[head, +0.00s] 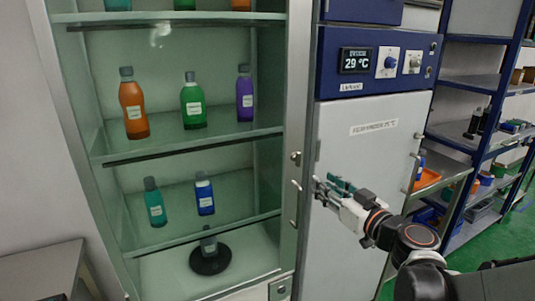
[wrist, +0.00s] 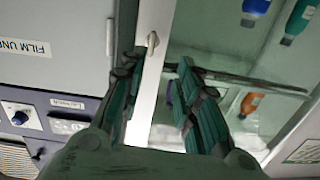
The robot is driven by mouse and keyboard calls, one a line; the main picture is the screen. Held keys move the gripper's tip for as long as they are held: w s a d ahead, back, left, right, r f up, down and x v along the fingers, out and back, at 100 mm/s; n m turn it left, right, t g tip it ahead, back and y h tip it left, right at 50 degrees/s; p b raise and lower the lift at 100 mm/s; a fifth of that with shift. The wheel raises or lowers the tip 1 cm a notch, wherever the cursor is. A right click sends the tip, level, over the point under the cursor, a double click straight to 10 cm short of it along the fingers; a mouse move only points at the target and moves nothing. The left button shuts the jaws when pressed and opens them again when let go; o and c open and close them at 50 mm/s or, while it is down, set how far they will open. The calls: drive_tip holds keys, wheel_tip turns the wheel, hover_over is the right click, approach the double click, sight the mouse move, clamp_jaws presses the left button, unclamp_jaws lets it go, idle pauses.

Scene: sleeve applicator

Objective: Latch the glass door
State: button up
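The glass door (head: 200,60) of the tall cabinet has a pale metal frame (head: 297,110) along its right side. It looks closed or nearly so; I cannot tell whether it is fully flush. A small latch knob (head: 295,158) sits on this frame, above a slim handle (head: 296,190). My gripper (head: 322,190) is just right of the handle, in front of the white incubator door. In the wrist view the frame (wrist: 158,20) runs between my open green fingers (wrist: 158,63), with a knob (wrist: 152,40) just beyond the tips. Nothing is held. The latch's engagement cannot be seen.
Several bottles (head: 134,105) stand on the cabinet's glass shelves behind the glass. A white incubator (head: 350,170) with a blue control panel (head: 373,62) stands close on the right. Blue shelving (head: 470,85) is farther right. A grey table (head: 40,270) is at lower left.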

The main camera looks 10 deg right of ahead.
sight(300, 159)
drive_tip(key=x, duration=0.4)
drive_tip(key=b+x, duration=0.1)
drive_tip(key=x, duration=0.4)
drive_tip(key=d+r+b+x, duration=0.1)
drive_tip(key=x, duration=0.3)
drive_tip(key=shift+w+r, duration=0.1)
drive_tip(key=shift+w, duration=0.4)
drive_tip(key=shift+c, duration=0.2)
clamp_jaws()
